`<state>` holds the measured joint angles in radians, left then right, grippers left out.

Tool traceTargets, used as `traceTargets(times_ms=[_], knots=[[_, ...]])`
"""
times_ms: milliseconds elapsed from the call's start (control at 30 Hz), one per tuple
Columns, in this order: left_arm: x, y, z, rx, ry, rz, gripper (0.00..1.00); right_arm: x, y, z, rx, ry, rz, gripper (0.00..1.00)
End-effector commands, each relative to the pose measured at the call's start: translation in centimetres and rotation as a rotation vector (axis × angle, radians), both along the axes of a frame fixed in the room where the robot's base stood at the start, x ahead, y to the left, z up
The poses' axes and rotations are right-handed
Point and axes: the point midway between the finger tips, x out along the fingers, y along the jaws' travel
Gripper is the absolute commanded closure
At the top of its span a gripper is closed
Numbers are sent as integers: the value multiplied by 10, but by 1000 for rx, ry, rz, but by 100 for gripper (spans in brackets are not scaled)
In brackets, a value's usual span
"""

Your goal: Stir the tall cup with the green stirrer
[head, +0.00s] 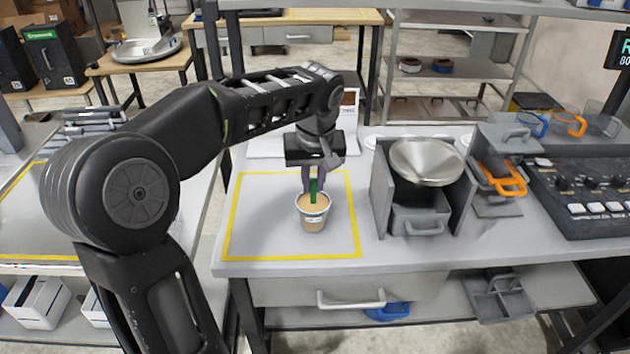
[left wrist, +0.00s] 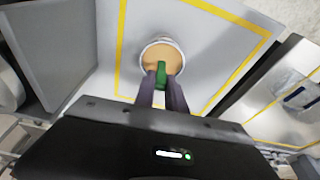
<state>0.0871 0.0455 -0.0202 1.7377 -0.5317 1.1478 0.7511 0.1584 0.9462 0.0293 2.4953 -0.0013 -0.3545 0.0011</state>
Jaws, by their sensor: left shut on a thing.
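The tall cup (head: 312,222) stands upright on the grey table inside a yellow-outlined square. It holds a tan content and shows in the left wrist view (left wrist: 146,54) from above. My left gripper (head: 313,184) is above the cup, pointing down, shut on the green stirrer (head: 313,193). In the left wrist view, the green stirrer (left wrist: 161,74) sits between the two fingertips (left wrist: 161,82) over the cup's opening. Its lower end is inside the cup's outline, hidden by the content or the rim. My right gripper is not in view.
Right of the cup stands a grey dispenser with a metal bowl (head: 427,162) on top and a drawer (head: 420,220) below. An orange-handled container (head: 502,180) and a control panel (head: 590,195) are farther right. The yellow-outlined area (head: 262,225) is clear around the cup.

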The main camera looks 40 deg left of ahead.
Motion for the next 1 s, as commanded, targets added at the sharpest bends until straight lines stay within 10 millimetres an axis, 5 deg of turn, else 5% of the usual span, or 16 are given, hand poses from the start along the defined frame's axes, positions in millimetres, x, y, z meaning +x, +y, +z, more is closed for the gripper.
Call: traceTargets(times_ms=[267,300,600,1000], knots=[[-1,1,0,-1,1,0,100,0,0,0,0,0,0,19],[-1,1,0,-1,1,0,84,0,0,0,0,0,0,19],[-1,1,0,0,0,0,59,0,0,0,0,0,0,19],[-1,-1,7,-1,-2,0,59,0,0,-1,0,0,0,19]])
